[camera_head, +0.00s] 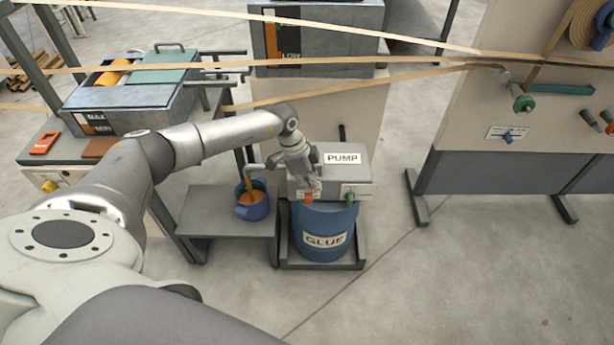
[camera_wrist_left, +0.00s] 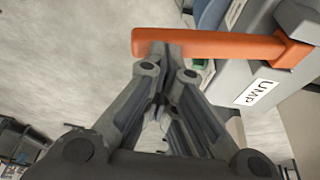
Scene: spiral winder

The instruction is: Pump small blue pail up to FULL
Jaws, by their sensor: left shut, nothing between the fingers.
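The small blue pail (camera_head: 249,212) stands on a grey shelf. Orange glue (camera_head: 251,195) runs from the pump's spout into it; the level against any mark is too small to read. The grey pump (camera_head: 351,164), labelled PUMP, sits on a blue GLUE drum (camera_head: 325,243). My left gripper (camera_head: 314,186) is at the pump's front, by a small orange part (camera_head: 309,197). In the left wrist view an orange lever (camera_wrist_left: 225,46) crosses right at my shut fingertips (camera_wrist_left: 159,48). Nothing is between the fingers; I cannot tell whether they touch the lever. My right gripper is out of view.
The grey shelf (camera_head: 208,222) is left of the drum. A green knob (camera_head: 350,197) is on the pump's front right. A workbench with a grey resin box (camera_head: 130,108) stands at the back left. Tan bands (camera_head: 400,72) stretch overhead. The floor at right is clear.

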